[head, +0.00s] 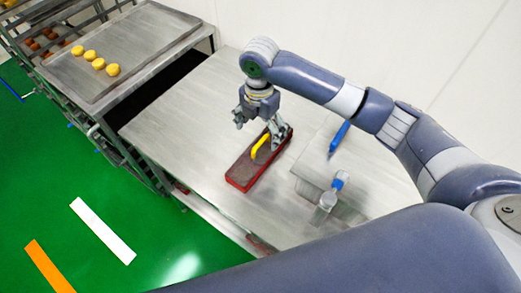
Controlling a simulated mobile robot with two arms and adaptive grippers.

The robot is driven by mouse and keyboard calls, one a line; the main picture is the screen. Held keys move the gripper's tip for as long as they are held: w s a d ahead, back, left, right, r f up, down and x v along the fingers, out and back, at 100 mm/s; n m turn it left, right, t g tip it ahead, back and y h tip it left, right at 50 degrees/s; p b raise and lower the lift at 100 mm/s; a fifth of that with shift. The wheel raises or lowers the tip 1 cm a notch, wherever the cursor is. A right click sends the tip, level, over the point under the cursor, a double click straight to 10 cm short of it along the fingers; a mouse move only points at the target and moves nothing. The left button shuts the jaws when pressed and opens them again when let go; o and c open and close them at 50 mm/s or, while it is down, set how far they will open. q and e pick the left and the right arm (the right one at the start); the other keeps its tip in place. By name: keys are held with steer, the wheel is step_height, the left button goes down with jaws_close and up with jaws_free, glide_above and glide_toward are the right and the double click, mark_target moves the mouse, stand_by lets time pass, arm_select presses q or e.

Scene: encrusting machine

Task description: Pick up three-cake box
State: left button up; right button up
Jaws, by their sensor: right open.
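A long red box with a dark top (243,174) lies on the steel table, set at a slant; I take it for the three-cake box. A yellow curved piece (260,147) stands on its far half, like a handle. My right gripper (257,130) is open, pointing down over the far end of the box. One finger is left of the box and the other shows in front of its far right end; I cannot tell whether it touches. Cakes inside the box are not visible. My left gripper is not in view.
A steel table (180,120) has free room left of the box. Right of it are a clear container with a blue top (328,200) and a blue item (339,138). A tray (140,45) with several yellow cakes (98,63) sits at the upper left.

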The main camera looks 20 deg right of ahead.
mark_target(261, 149)
steer(key=f, duration=0.3)
steer(key=shift+s+f+p, duration=0.2)
steer(key=shift+f+p, duration=0.1)
steer(key=shift+f, duration=0.6)
step_height(261, 149, down, 5)
steer(key=shift+w+d+r+p, duration=0.1)
steer(key=shift+w+d+p, duration=0.05)
steer(key=shift+p, duration=0.65)
steer(key=c, duration=1.1)
